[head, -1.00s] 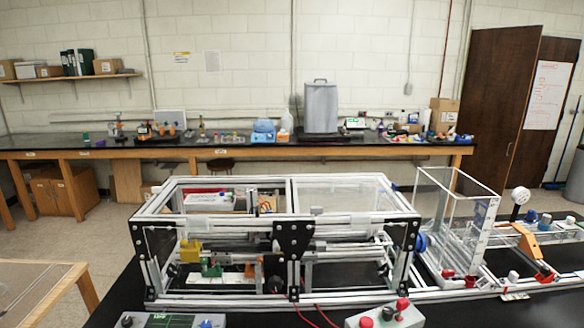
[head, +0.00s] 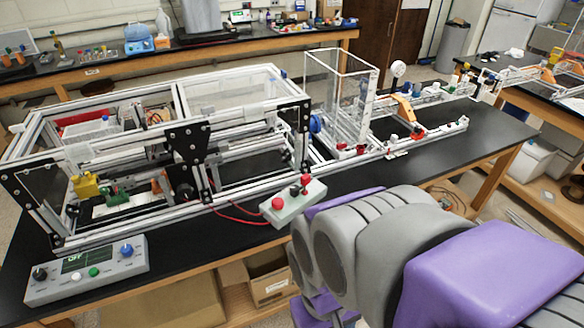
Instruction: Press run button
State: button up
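A grey control box (head: 118,269) sits at the table's front left edge. It has a display (head: 84,260) reading OFF, a green button (head: 93,272), a white button (head: 75,279), a black knob (head: 39,274) and a blue knob (head: 126,250). A smaller grey box (head: 298,209) farther right carries a red button (head: 279,203) and levers with black and red knobs. The labels are too small to read, so I cannot tell which button is run. My purple and grey arm fills the lower right, clear of the left box.
An aluminium extrusion frame (head: 150,205) with clear panels stands behind both boxes on the black table (head: 440,145). Red wires (head: 235,213) lead to the smaller box. A clear tank (head: 340,98) stands right of the frame. Cardboard boxes (head: 268,283) sit below the table.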

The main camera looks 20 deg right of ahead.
aim_at(94, 272)
jog(key=u, duration=1.3)
